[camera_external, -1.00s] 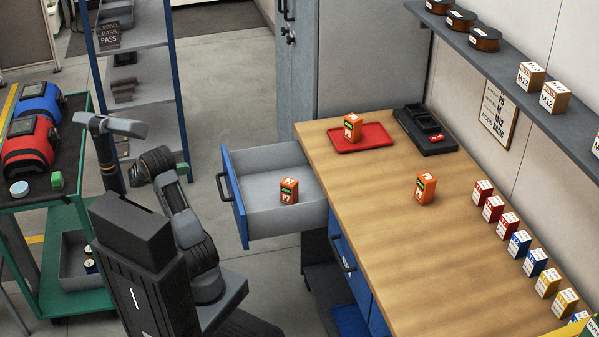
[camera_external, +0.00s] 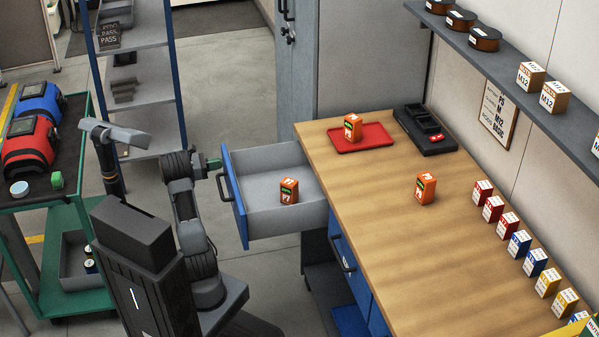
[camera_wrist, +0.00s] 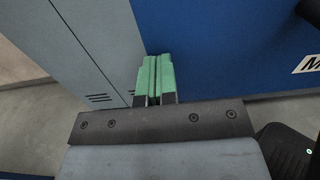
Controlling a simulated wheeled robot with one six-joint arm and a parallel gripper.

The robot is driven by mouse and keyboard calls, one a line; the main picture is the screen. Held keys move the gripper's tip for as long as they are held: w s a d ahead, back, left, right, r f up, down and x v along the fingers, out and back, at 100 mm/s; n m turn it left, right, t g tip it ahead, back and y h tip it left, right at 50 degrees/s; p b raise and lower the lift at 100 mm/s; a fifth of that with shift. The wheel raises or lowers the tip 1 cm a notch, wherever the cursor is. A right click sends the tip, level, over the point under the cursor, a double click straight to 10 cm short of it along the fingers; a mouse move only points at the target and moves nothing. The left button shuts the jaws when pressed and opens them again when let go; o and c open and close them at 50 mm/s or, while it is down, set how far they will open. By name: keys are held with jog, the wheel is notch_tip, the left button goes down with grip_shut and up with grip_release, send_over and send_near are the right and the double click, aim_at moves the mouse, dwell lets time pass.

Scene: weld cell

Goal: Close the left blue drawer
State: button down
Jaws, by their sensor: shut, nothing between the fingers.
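The left blue drawer (camera_external: 235,198) is pulled out from the left side of the workbench, with a grey inside and a dark handle on its blue front. An orange box (camera_external: 289,190) stands inside it. My gripper (camera_external: 215,163) is shut and empty, at the left of the drawer front near its far upper end. In the wrist view my green fingertips (camera_wrist: 156,72) are together, pointing at the blue drawer front (camera_wrist: 230,45). I cannot tell whether they touch it. A white label shows at the right edge of that view.
The wooden bench top (camera_external: 370,240) carries a red tray (camera_external: 375,138) with an orange box on it, and another orange box (camera_external: 425,188). A grey cabinet (camera_external: 345,60) stands behind. A green cart (camera_external: 45,250) and blue-framed shelf (camera_external: 135,80) stand left.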

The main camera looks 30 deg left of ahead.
aim_at(292, 150)
dwell(0.3)
jog(key=p+x, duration=0.4)
jog(key=x, duration=2.3)
jog(key=shift+w+d+f, duration=0.1)
jog(key=shift+w+d, duration=0.1)
jog(key=shift+d, duration=0.05)
jog(key=shift+w+d, duration=0.4)
jog(key=shift+w+d+r, duration=0.1)
jog(key=shift+d+r, duration=0.05)
jog(key=shift+r, duration=0.1)
